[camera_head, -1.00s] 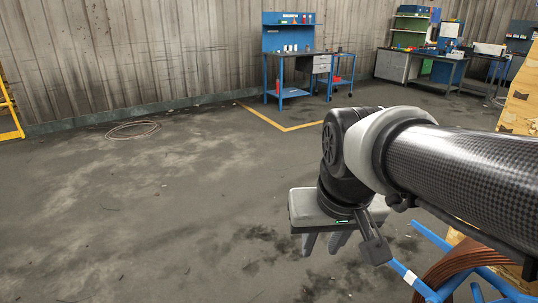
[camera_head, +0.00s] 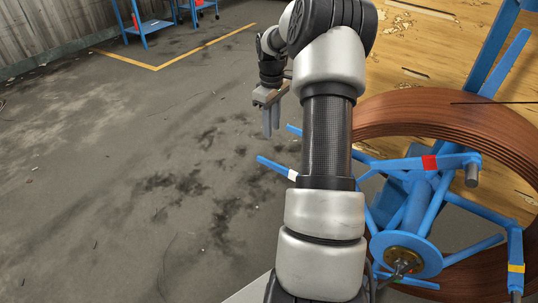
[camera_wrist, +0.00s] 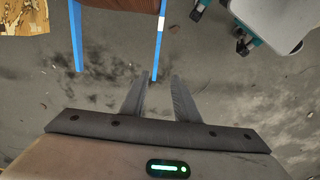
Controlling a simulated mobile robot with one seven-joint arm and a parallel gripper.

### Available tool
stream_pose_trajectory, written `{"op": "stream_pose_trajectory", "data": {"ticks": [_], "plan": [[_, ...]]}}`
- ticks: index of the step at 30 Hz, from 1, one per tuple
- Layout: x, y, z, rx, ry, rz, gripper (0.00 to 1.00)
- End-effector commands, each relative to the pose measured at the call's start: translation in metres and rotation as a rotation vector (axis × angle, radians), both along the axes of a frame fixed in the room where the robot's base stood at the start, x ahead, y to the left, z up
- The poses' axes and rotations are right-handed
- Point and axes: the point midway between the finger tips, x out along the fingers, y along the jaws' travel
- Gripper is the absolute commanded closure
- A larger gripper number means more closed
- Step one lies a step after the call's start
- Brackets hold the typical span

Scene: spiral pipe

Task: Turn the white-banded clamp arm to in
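The white-banded clamp arm (camera_head: 277,167) is a blue bar sticking out to the left from the reel, with a white band near my arm's forearm. In the wrist view, the clamp arm (camera_wrist: 157,52) runs down from the top, its white band high up. Its free end appears between my fingertips; the depth gap between them is unclear. My gripper (camera_head: 271,133) points down beyond the clamp arm in the head view. In the wrist view my gripper (camera_wrist: 160,78) has its two fingers apart with nothing held. My arm hides the clamp arm's inner end.
The reel carries a brown pipe coil (camera_head: 420,112) and a blue hub (camera_head: 404,252). Other blue arms have a red band (camera_head: 430,162) and a yellow band (camera_head: 516,268). A wooden panel (camera_head: 420,50) stands behind. A blue workbench (camera_head: 147,27) is far off. Floor at left is clear.

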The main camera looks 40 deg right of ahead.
Motion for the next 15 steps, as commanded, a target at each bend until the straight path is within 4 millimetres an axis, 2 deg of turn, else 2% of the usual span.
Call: {"op": "stream_pose_trajectory", "data": {"ticks": [3,8,15], "plan": [[0.000,-0.011,-0.013,0.011,0.002,0.011,0.72],[0.000,-0.012,-0.033,0.012,0.005,0.014,0.72],[-0.001,-0.011,-0.085,0.012,0.005,0.013,0.72]]}}
